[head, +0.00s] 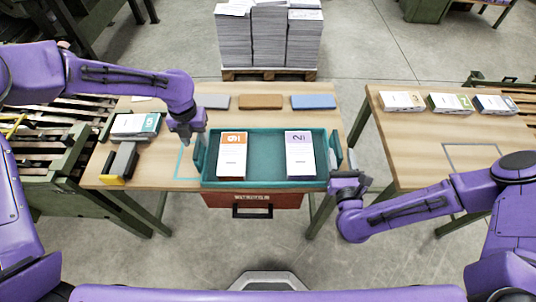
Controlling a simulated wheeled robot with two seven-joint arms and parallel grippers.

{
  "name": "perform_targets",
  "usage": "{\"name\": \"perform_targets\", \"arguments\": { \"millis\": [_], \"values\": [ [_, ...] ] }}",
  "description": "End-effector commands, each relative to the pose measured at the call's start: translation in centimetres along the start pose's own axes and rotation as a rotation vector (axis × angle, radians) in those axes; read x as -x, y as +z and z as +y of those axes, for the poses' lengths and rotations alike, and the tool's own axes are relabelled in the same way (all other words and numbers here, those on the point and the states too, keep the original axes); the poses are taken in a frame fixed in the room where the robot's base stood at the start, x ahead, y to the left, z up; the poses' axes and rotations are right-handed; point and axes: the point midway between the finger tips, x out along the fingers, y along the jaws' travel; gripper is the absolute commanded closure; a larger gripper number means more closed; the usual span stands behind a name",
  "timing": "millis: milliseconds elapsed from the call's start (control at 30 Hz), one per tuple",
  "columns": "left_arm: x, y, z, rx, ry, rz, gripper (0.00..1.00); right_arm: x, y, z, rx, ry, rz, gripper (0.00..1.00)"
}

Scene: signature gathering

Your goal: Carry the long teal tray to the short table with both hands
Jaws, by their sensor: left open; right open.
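The long teal tray (262,181) lies on the left wooden table (160,180) near its front edge. It holds an orange-and-white booklet stack (232,155) and a purple-and-white one (299,155), and has raised teal ends. My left gripper (187,138) is open just beyond the tray's left end, pointing down. My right gripper (347,177) is open by the tray's right end. Whether either touches the tray I cannot tell. The other wooden table (420,165) stands to the right, across a gap; a pale square outline is marked on it.
Three stacks (448,103) line the right table's back. Grey, brown and blue blocks (260,101) lie behind the tray. A teal-and-white stack (136,125) and a stapler-like tool (121,162) are at left. A red drawer (252,200) hangs below. Paper piles (268,38) stand behind.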

Motion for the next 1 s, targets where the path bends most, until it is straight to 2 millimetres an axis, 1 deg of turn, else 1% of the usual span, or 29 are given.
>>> {"name": "perform_targets", "arguments": {
  "millis": [33,100,200,300,433,667,700,767,800,833,1000],
  "values": [
    [-1.1,0.0,0.0,0.000,0.000,0.003,0.53,-1.0,0.0,-0.1,0.003,-0.001,-0.003,0.53],
    [-2.3,0.0,-0.1,0.000,0.000,0.002,0.53,-2.2,0.0,-0.1,0.002,-0.002,-0.002,0.53],
    [-3.7,0.0,-0.1,-0.001,0.001,0.002,0.53,-3.6,0.0,-0.1,0.002,-0.001,-0.001,0.53],
    [-4.5,0.0,-0.1,-0.001,0.000,0.001,0.53,-4.5,0.0,-0.1,0.002,-0.002,0.000,0.53],
    [-5.0,0.1,-0.1,-0.001,0.000,-0.001,0.53,-5.0,0.0,-0.1,0.000,-0.002,0.000,0.53],
    [-5.0,0.1,-0.1,-0.001,0.000,-0.001,0.53,-5.0,0.0,-0.1,0.001,-0.002,0.001,0.53],
    [-5.0,0.1,-0.1,-0.001,0.000,-0.001,0.66,-5.0,0.0,-0.1,0.001,-0.002,0.001,0.66],
    [-5.0,0.1,-0.1,-0.001,0.000,-0.001,0.86,-5.0,0.0,-0.1,0.001,-0.002,0.001,0.86],
    [-5.0,0.1,-0.1,-0.001,0.000,-0.001,0.99,-5.0,0.0,-0.1,0.001,-0.002,0.001,0.99],
    [-5.0,0.1,-0.1,-0.001,0.000,-0.001,1.00,-5.0,0.0,-0.1,0.001,-0.002,0.001,1.00],
    [-5.0,0.1,-0.1,0.000,0.000,0.000,1.00,-5.0,-0.1,-0.1,0.001,-0.002,0.001,1.00]
  ]
}}
